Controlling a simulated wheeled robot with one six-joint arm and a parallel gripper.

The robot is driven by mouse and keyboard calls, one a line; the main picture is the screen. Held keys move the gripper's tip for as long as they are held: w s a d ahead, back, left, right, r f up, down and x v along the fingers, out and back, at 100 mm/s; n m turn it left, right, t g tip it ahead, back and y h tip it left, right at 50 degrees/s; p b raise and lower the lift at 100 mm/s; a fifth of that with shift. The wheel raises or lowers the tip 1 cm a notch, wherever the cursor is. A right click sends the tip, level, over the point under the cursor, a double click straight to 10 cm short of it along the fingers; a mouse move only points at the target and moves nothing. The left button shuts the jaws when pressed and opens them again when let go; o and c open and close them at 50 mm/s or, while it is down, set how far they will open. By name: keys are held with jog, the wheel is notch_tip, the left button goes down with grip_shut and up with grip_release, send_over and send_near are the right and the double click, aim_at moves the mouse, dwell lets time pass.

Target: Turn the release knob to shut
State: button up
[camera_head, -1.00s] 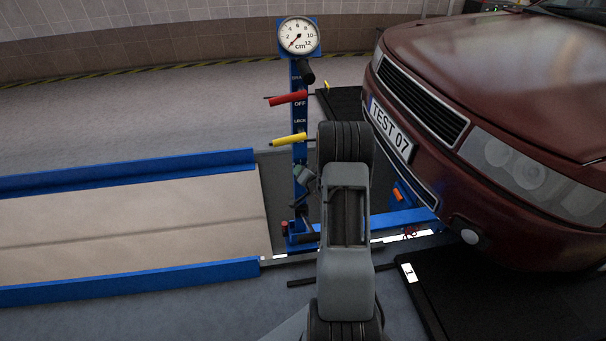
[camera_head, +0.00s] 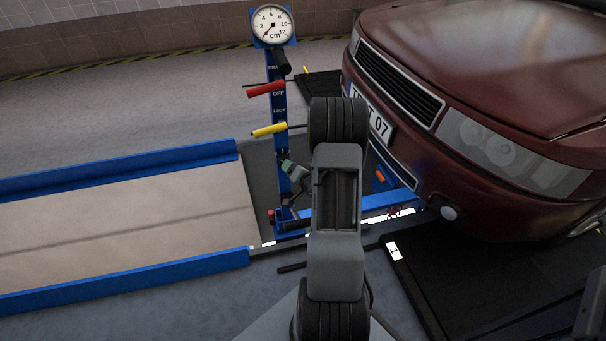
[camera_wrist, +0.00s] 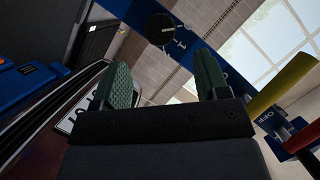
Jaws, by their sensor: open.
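The release knob (camera_wrist: 160,28) is a round black dial with a white pointer line, on a blue bar at the top of the wrist view. White marks stand at its right. My gripper (camera_wrist: 163,65) is open, with two green ribbed fingers apart and nothing between them. The knob appears beyond the fingertips, between their lines and toward the upper middle, apart from them. In the head view my gripper (camera_head: 287,166) shows small and green beside the blue post (camera_head: 281,145), below the yellow lever. I cannot make out the knob in that view.
The post carries a round gauge (camera_head: 272,25), a red lever (camera_head: 265,88) and a yellow lever (camera_head: 269,130), which also shows at right in the wrist view (camera_wrist: 283,84). A dark red car (camera_head: 450,110) stands close at right. A blue-edged ramp (camera_head: 120,276) lies left.

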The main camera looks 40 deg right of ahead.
jog(key=p+v, duration=0.1)
jog(key=v, duration=0.5)
jog(key=shift+s, duration=0.35)
jog(key=shift+r, duration=0.2)
